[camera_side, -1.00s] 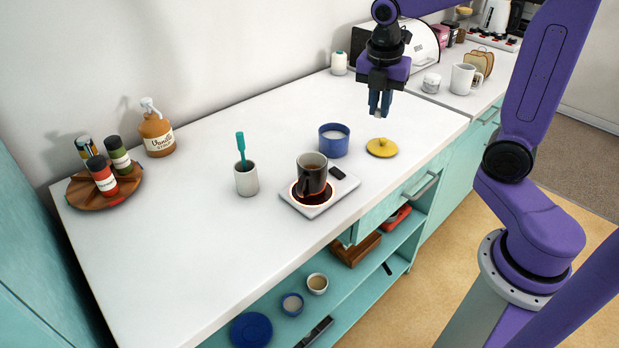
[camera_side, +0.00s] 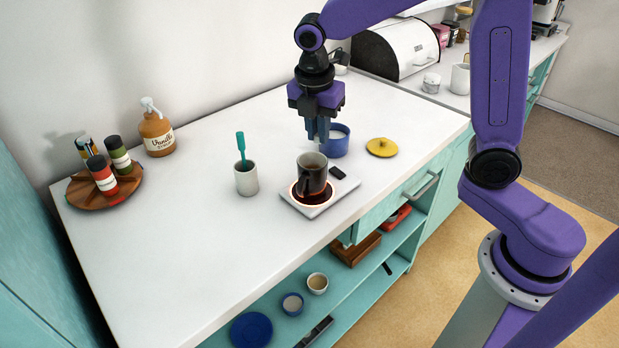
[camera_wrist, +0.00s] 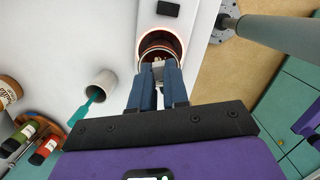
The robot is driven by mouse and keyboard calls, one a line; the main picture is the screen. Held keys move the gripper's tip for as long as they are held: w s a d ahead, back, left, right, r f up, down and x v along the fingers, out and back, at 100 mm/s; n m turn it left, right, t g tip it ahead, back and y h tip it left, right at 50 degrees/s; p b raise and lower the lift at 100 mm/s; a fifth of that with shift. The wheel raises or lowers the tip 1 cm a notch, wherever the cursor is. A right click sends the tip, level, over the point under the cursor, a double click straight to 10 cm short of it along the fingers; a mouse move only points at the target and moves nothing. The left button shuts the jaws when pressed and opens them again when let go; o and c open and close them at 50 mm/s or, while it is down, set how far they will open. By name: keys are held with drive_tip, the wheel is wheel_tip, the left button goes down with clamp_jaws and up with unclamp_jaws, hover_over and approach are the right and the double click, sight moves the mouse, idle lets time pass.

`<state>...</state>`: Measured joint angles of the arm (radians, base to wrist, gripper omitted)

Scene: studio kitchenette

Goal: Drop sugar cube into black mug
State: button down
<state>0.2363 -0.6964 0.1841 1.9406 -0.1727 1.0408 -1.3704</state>
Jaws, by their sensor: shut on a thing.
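The black mug (camera_side: 312,178) stands upright on a white warmer plate (camera_side: 336,199) with a glowing ring, and dark brown liquid shows inside it. In the wrist view the mug (camera_wrist: 160,39) lies just beyond my fingertips. My gripper (camera_side: 318,139) points down above the mug, its tips apart from the rim. In the wrist view my gripper (camera_wrist: 158,70) is shut on a small pale sugar cube (camera_wrist: 158,71), mostly hidden by the fingers. The blue sugar bowl (camera_side: 338,149) with white contents stands behind the mug, partly hidden by my gripper.
A yellow lid (camera_side: 381,147) lies right of the bowl. A white cup (camera_side: 246,180) with a teal utensil stands left of the mug. A wooden tray (camera_side: 90,196) of jars and a vanilla bottle (camera_side: 156,133) are at the far left. The front left counter is clear.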

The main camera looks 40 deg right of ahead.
drive_tip(key=shift+f, duration=1.9)
drive_tip(key=c, duration=1)
unclamp_jaws()
drive_tip(key=shift+c, duration=0.2)
drive_tip(key=shift+r, duration=0.1)
wheel_tip(320, 180, up, 17)
drive_tip(key=a, duration=0.2)
drive_tip(key=shift+s+a, duration=0.2)
drive_tip(key=shift+s, duration=0.25)
drive_tip(key=s+d+f+m, duration=0.1)
drive_tip(key=s+f+m, duration=0.2)
drive_tip(key=s+f, duration=0.2)
drive_tip(key=s+d+f+m+y, duration=0.1)
drive_tip(key=s+f, duration=0.4)
drive_tip(key=s, duration=0.7)
drive_tip(key=s+d+f+m+y, duration=0.1)
drive_tip(key=s+d+f+m, duration=0.2)
drive_tip(key=s+f+m, duration=0.2)
drive_tip(key=s, duration=0.3)
drive_tip(key=shift+s+d, duration=0.25)
drive_tip(key=shift+s, duration=0.1)
